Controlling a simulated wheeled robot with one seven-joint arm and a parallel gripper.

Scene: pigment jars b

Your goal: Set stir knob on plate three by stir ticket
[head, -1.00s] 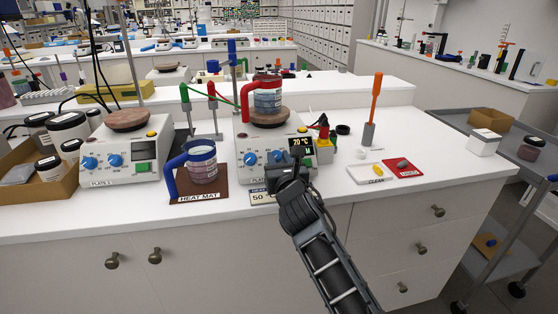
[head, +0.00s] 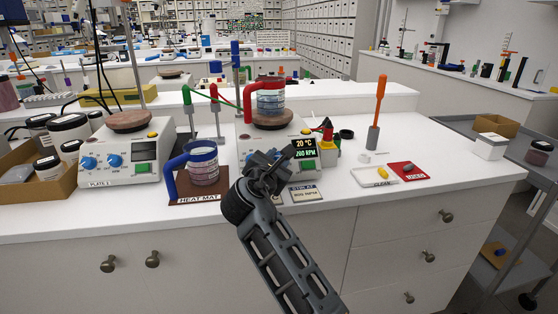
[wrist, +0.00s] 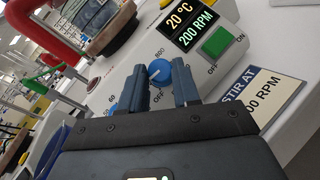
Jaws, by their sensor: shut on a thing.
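My gripper (head: 283,159) is at the front panel of the right hotplate (head: 246,143). In the wrist view my gripper (wrist: 163,76) is shut on the blue stir knob (wrist: 159,72), one finger on each side. The knob has a white mark on its left part, with OFF and a dial number printed around it. The display (wrist: 190,25) reads 20 °C and 200 RPM. The stir ticket (wrist: 265,96) reads "STIR AT" and ends in "00 RPM"; its first digit is hidden or unclear. The ticket also lies before the plate in the head view (head: 304,191). The plate's number label is hidden.
A green switch (wrist: 217,42) sits right of the knob. A red-handled jar (head: 271,98) stands on the hotplate. A blue-handled jar (head: 203,160) stands on the heat mat (head: 198,199) to the left. Another hotplate (head: 123,168) is farther left. Clean and red dishes lie right.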

